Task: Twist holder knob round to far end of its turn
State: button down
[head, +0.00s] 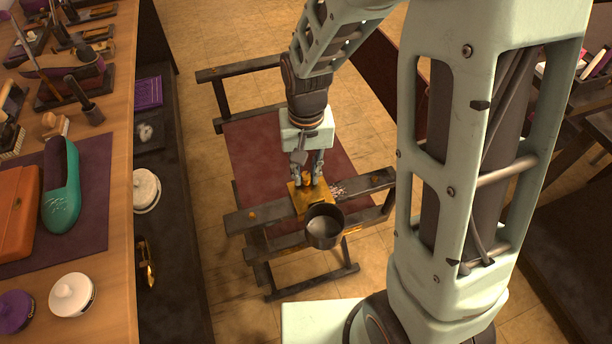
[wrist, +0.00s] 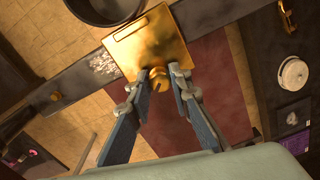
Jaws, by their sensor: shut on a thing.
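The holder is a gold plate (head: 297,204) fixed on a dark wooden rail, and it also shows in the wrist view (wrist: 143,46). Its small gold knob (wrist: 158,77) sticks out at the plate's edge. My gripper (head: 308,181) reaches down to the knob from above. In the wrist view my gripper (wrist: 158,80) has a fingertip on each side of the knob and is shut on it. A dark round cup (head: 324,226) sits at the plate's near side. In the head view the fingers partly hide the knob.
The dark rail (head: 372,182) runs across a low wooden stand with a dark red panel (head: 252,150). Tiled floor (head: 195,240) is open between bench and stand.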

aim_at(306, 175)
jog(key=n, duration=0.3)
jog(key=shift+n, duration=0.3)
jog(key=n+p, duration=0.1)
jog(key=n, duration=0.3)
jog(key=c, duration=1.8)
grip_release()
jog(key=shift+c, duration=0.2)
notch_tip(306, 175, up, 8)
jog(key=p, duration=0.6)
jog(key=shift+p, duration=0.4)
